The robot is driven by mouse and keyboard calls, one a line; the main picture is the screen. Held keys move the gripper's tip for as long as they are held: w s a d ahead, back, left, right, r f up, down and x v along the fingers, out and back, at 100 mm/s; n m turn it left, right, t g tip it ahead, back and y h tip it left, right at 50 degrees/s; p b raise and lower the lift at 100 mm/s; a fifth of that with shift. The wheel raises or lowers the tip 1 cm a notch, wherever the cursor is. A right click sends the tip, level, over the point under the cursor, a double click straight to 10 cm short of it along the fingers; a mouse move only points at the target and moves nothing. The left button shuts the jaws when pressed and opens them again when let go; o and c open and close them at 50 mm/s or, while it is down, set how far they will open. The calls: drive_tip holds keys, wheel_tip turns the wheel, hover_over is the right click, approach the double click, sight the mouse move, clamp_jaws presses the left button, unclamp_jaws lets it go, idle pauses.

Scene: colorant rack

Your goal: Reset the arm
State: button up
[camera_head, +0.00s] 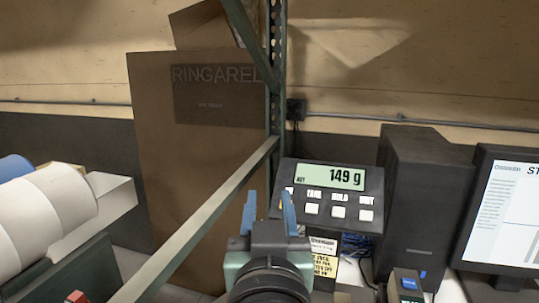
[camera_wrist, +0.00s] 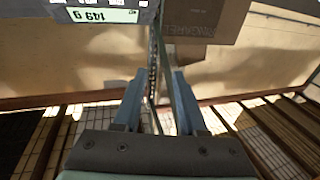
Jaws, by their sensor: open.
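My gripper (camera_head: 269,212) is raised at the lower middle of the head view, with its two blue fingers apart and nothing between them. In the wrist view my gripper (camera_wrist: 158,80) also shows open and empty, its fingers pointing toward the wall and a metal post. The gripper stands in front of a scale display (camera_head: 329,190) reading 149 g, just left of its buttons in the picture. The same display (camera_wrist: 103,14) appears upside down at the top left of the wrist view.
A green metal rack post (camera_head: 276,80) and a slanted rail (camera_head: 200,222) stand close left of my gripper. A large brown cardboard box (camera_head: 195,150) is behind them. A black computer tower (camera_head: 420,200) and a monitor (camera_head: 505,215) stand to the right. White rolls (camera_head: 50,215) lie at left.

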drive_tip(key=s+r+t, duration=0.4)
drive_tip(key=s+r, duration=0.2)
drive_tip(key=r, duration=0.4)
drive_tip(key=s+r+t, duration=0.4)
drive_tip(key=s+r, duration=0.2)
drive_tip(key=r, duration=0.5)
drive_tip(key=shift+r, duration=0.2)
drive_tip(key=shift+s, duration=0.1)
